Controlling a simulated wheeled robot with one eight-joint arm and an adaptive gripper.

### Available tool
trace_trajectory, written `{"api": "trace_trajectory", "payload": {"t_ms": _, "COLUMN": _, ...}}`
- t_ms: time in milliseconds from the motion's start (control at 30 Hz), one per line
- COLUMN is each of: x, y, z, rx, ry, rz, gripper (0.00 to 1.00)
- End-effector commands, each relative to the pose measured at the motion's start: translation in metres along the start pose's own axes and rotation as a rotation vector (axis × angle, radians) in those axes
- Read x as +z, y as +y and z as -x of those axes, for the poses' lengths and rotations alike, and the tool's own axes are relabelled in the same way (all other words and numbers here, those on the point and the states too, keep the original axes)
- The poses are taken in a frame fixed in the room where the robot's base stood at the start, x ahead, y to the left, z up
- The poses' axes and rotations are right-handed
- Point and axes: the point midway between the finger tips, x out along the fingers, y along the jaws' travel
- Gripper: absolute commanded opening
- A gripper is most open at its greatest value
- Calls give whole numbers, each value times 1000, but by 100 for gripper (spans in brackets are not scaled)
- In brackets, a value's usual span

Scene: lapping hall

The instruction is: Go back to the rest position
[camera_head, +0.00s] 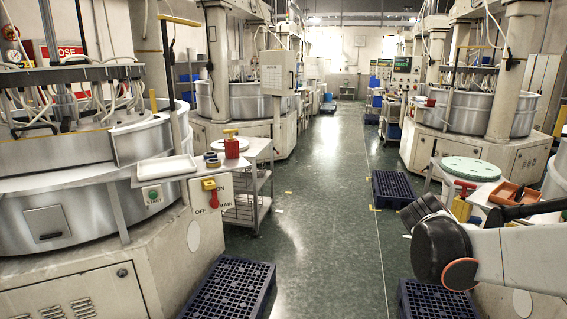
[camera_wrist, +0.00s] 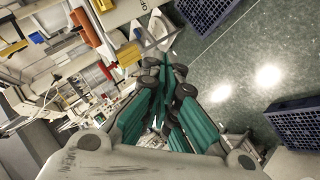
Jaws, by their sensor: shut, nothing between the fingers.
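My gripper (camera_wrist: 163,66) shows in the wrist view, with its teal fingers drawn together and nothing held between them. It points past the edge of a cluttered work surface, with the green floor to its right. In the head view, my arm reaches in from the right edge, and a dark rounded joint with an orange ring shows in front of the right-hand bench. The fingers cannot be made out in the head view.
Blue pallets lie at the aisle's right (camera_head: 393,188), front left (camera_head: 230,290) and front right (camera_head: 435,301). A red bottle (camera_head: 231,147) and white tray (camera_head: 166,168) stand left. A pale green disc (camera_head: 470,168) and orange tray (camera_head: 513,194) lie near my arm. The central aisle is clear.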

Motion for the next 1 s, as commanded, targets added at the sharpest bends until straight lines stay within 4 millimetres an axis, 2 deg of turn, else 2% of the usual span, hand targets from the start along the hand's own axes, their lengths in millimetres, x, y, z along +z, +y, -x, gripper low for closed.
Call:
{"api": "trace_trajectory", "payload": {"t_ms": 33, "x": 8, "y": -6, "z": 18, "rx": -37, "ry": 5, "rz": -18, "gripper": 0}}
{"api": "trace_trajectory", "payload": {"t_ms": 200, "x": 32, "y": -29, "z": 68, "rx": -164, "ry": 15, "rz": -85, "gripper": 0}}
{"api": "trace_trajectory", "payload": {"t_ms": 600, "x": 105, "y": -96, "z": 176, "rx": -469, "ry": 30, "rz": -232, "gripper": 0}}
{"api": "trace_trajectory", "payload": {"t_ms": 800, "x": 138, "y": -129, "z": 214, "rx": -600, "ry": 32, "rz": -292, "gripper": 0}}
{"api": "trace_trajectory", "payload": {"t_ms": 1000, "x": 154, "y": -146, "z": 232, "rx": -666, "ry": 31, "rz": -323, "gripper": 0}}
